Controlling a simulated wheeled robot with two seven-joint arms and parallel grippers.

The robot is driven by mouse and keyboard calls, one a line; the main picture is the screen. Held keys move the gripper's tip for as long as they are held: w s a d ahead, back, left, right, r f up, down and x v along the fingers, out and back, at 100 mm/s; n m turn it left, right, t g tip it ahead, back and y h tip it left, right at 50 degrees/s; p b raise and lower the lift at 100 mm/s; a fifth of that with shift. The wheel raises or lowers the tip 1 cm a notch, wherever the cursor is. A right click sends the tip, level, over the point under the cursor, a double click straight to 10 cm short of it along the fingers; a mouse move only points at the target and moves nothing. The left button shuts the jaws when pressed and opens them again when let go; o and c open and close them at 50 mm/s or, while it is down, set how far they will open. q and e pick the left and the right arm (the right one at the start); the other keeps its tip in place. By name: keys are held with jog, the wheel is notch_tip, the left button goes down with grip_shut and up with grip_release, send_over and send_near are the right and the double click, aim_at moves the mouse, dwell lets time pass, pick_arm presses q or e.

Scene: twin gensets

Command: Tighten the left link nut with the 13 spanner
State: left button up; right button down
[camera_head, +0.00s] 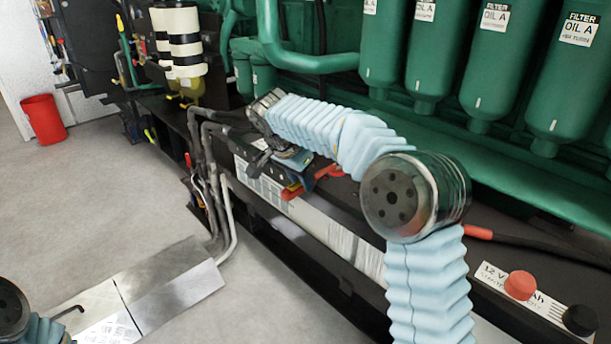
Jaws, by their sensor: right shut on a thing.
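My right arm comes in from the lower right, bends at a round dark joint and reaches left over the battery ledge. My right gripper (262,157) is dark, small and partly hidden by its own wrist. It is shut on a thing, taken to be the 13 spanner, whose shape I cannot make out. It is low over the left end of the ledge, beside a blue and red part (292,190). The left link nut cannot be made out there, nor whether the spanner touches it. Of my left arm only a joint and sleeve show at the lower left; its gripper is out of view.
Green oil filters (487,60) hang behind the arm. A red terminal cap (520,285) and a black one (580,320) stand at the lower right. Grey pipes (225,215) run down the ledge's left end. A metal plate (170,283) and red bin (43,119) are on the floor.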

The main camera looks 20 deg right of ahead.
jog(key=shift+w+a+m, duration=0.15)
jog(key=shift+w+m, duration=0.25)
jog(key=shift+w, duration=0.05)
jog(key=shift+w+a+m+g, duration=0.2)
jog(key=shift+w+m, duration=0.25)
jog(key=shift+w, duration=0.05)
jog(key=shift+w+a+m+g, duration=0.15)
jog(key=shift+w+m+g, duration=0.05)
jog(key=shift+w+m, duration=0.3)
jog(key=shift+w+a+m+g+h, duration=0.2)
jog(key=shift+w+m+g+h, duration=0.15)
jog(key=shift+w+m, duration=0.65)
jog(key=shift+w, duration=0.1)
